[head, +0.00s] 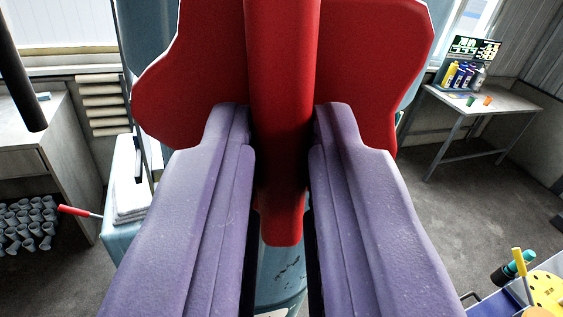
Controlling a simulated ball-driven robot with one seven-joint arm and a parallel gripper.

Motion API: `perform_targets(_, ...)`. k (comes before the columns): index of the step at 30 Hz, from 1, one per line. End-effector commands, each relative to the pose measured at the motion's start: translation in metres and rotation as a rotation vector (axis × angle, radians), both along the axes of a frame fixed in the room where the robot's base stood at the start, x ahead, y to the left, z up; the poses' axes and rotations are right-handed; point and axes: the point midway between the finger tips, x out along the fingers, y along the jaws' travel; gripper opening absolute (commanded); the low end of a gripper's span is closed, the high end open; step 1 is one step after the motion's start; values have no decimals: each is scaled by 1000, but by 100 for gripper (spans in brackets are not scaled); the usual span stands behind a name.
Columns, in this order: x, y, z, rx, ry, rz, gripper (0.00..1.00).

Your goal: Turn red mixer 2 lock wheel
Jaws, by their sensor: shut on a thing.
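A large red part (375,75), which I take to be the red mixer 2 lock wheel, fills the top middle of the head view. It has a wide lobe on each side and a thick upright bar (282,90) in the middle. My gripper (283,130) has two purple fingers reaching up from the bottom. The fingers are shut on the red bar, one on each side. The top of the red part is cut off by the frame. A blue-grey column (278,280) shows behind and below it, mostly hidden by the red part and the fingers.
A table (490,98) with bottles and a screen stands at the back right. A yellow item (548,290) and a dark-teal bottle (512,268) are at the lower right. White cloths (131,185) lie at left, near a red-handled tool (75,211). Grey floor (430,215) is open at right.

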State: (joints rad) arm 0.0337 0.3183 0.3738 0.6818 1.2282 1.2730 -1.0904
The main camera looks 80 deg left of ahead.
Motion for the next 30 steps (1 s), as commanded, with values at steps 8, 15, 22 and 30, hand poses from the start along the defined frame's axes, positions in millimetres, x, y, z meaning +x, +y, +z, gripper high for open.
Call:
perform_targets(8,1,0,-2,-5,0,0,0)
perform_targets(15,1,0,-2,-4,-1,0,43)
perform_targets(22,0,0,-1,-2,-2,0,43)
perform_targets(30,-3,-35,-1,-2,-3,-4,43)
